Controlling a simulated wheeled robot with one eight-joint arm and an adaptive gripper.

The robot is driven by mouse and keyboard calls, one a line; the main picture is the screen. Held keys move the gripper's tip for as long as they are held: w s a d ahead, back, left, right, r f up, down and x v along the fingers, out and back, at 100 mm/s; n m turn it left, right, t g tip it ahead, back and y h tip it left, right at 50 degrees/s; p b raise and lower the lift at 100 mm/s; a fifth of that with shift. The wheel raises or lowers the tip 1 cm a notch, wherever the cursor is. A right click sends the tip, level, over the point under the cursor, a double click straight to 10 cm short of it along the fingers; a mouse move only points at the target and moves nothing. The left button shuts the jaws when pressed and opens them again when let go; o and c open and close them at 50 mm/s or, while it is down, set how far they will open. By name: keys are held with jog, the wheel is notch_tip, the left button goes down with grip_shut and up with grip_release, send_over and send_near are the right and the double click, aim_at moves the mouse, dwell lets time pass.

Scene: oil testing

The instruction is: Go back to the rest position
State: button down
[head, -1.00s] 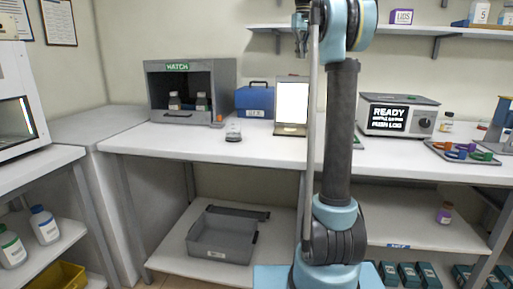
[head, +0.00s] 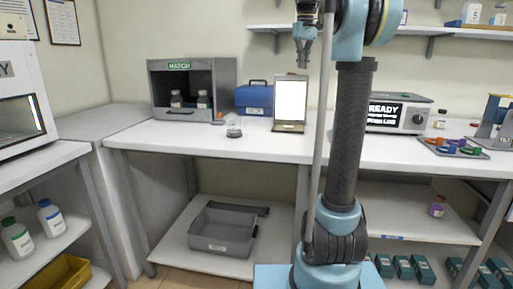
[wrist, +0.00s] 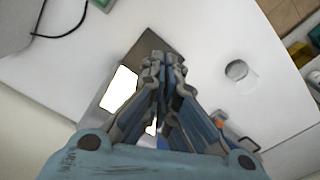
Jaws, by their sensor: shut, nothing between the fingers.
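My gripper (head: 303,60) hangs near the top middle of the head view, pointing down, in front of the wall and above the laptop-like screen (head: 290,101). In the wrist view my gripper (wrist: 160,62) has its fingers together with nothing between them. The bright screen (wrist: 119,90) shows beside the fingers there, well below them. My gripper touches nothing on the bench.
The white bench (head: 200,142) holds a grey hatch box (head: 222,90) with bottles inside, a blue case (head: 254,98), a small round clear-topped item (head: 233,130), a READY device (head: 395,115) and a tray of coloured rings (head: 455,148). A shelf (head: 400,31) runs above at right.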

jog(key=s+f+m, duration=0.1)
jog(key=s+f, duration=1)
jog(key=f, duration=0.4)
jog(key=s+f+m+t, duration=0.1)
jog(key=s+f, duration=1.1)
jog(key=f, duration=0.3)
jog(key=s+f+m, duration=0.1)
jog(key=s+f, duration=1.1)
jog(key=f, duration=0.3)
jog(key=shift+t, duration=0.4)
jog(key=shift+s+d+f, duration=0.1)
jog(key=shift+w+f, duration=0.2)
jog(key=shift+w, duration=0.25)
